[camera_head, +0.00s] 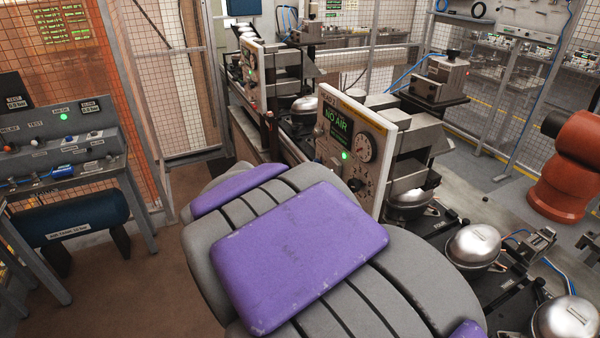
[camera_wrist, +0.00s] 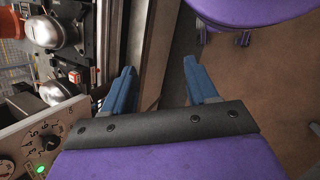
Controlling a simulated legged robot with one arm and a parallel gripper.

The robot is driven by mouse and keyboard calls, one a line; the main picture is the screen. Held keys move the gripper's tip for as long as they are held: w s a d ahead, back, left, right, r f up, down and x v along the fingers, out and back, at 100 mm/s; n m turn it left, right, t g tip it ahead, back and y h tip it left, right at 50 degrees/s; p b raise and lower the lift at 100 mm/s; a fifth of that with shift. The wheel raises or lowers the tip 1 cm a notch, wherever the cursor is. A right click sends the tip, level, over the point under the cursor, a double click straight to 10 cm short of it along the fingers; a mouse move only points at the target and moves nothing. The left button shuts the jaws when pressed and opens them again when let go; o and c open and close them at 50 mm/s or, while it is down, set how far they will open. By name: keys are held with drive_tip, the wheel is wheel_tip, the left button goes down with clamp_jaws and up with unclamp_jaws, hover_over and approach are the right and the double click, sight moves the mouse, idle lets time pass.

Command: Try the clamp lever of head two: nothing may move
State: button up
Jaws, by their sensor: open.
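In the head view a white panel (camera_head: 384,184) stands right of centre, with a small head label that is hard to read. Its display (camera_head: 340,124) reads "NO AIR", and it has a round gauge (camera_head: 364,149) and a lit green lamp (camera_head: 344,155). In the wrist view a panel (camera_wrist: 22,132) with a numbered dial (camera_wrist: 44,138) and a green lamp (camera_wrist: 40,169) is at lower left. My gripper (camera_wrist: 160,68) is open and empty, its blue fingers apart, right of this panel. In the head view my arm hides it. I cannot make out a clamp lever in either view.
Silver compressors (camera_head: 473,245) stand on the dark line at right. Another head panel (camera_head: 251,70) is farther back. A test bench (camera_head: 70,150) and blue air tank (camera_head: 72,219) are at left. Brown floor (camera_head: 110,285) at lower left is clear.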

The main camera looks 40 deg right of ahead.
drive_tip(key=w+d+r+n+g+h+p, duration=0.2)
drive_tip(key=w+d+n+h, duration=0.55)
drive_tip(key=w+d, duration=0.8)
drive_tip(key=w+a+f+n+t+h, duration=0.1)
drive_tip(key=w+f+n+t+h, duration=0.25)
drive_tip(key=w, duration=0.55)
drive_tip(key=w+a+f+n+t+h, duration=0.1)
drive_tip(key=w+f+n+t+h, duration=0.15)
drive_tip(key=w+f+n, duration=0.45)
drive_tip(key=w+d+r+m, duration=0.1)
drive_tip(key=d, duration=0.8)
drive_tip(key=w+d+r+m, duration=0.1)
drive_tip(key=d, duration=0.8)
drive_tip(key=shift+w+r+b, duration=0.2)
drive_tip(key=shift+w+b, duration=0.05)
drive_tip(key=shift+b, duration=0.1)
drive_tip(key=shift+c, duration=0.3)
clamp_jaws()
